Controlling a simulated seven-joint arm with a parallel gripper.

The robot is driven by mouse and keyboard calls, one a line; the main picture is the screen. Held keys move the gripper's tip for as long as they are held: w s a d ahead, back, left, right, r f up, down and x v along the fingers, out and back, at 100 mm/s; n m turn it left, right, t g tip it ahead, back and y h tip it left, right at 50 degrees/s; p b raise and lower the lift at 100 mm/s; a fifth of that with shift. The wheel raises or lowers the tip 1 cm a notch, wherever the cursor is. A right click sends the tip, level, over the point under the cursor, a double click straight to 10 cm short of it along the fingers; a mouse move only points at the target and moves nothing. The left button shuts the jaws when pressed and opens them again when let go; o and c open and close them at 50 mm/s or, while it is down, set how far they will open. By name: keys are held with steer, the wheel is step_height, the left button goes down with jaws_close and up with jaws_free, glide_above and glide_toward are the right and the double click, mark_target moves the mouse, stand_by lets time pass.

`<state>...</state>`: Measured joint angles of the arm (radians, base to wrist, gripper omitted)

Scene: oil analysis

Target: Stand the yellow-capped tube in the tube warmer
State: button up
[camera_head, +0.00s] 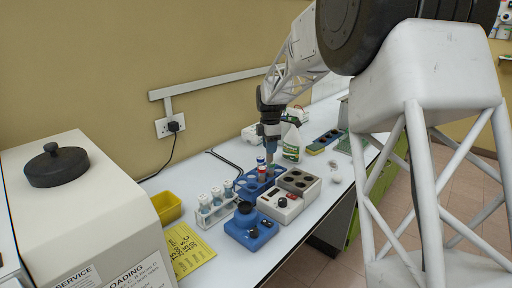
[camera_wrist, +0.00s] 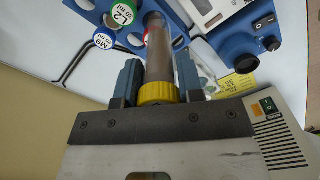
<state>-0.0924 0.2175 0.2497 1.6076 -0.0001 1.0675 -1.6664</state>
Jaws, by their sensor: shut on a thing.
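My gripper (camera_wrist: 158,85) is shut on the yellow-capped tube (camera_wrist: 160,55), one finger on each side near its yellow cap (camera_wrist: 158,93). The tube's body points away from the wrist camera, over the blue rack (camera_wrist: 90,8); I cannot tell whether its far end is inside the rack or above it. In the head view my gripper (camera_head: 270,138) is over the blue rack (camera_head: 250,187), and the held tube is hard to make out. The tube warmer (camera_head: 312,190) is a white box with several dark round wells, right beside the blue rack. Its wells look empty.
Green-capped (camera_wrist: 123,13) and blue-capped (camera_wrist: 103,41) tubes stand in the blue rack.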

steer(key=s+d, duration=0.2)
steer(key=d, duration=0.5)
steer(key=shift+d+r, duration=0.15)
steer(key=shift+r, duration=0.3)
steer(key=shift+f, duration=0.2)
steer(key=shift+f, duration=5.4)
steer(key=o, duration=1)
steer(key=shift+r, duration=0.1)
step_height(320, 180, up, 8)
steer(key=shift+f, duration=0.25)
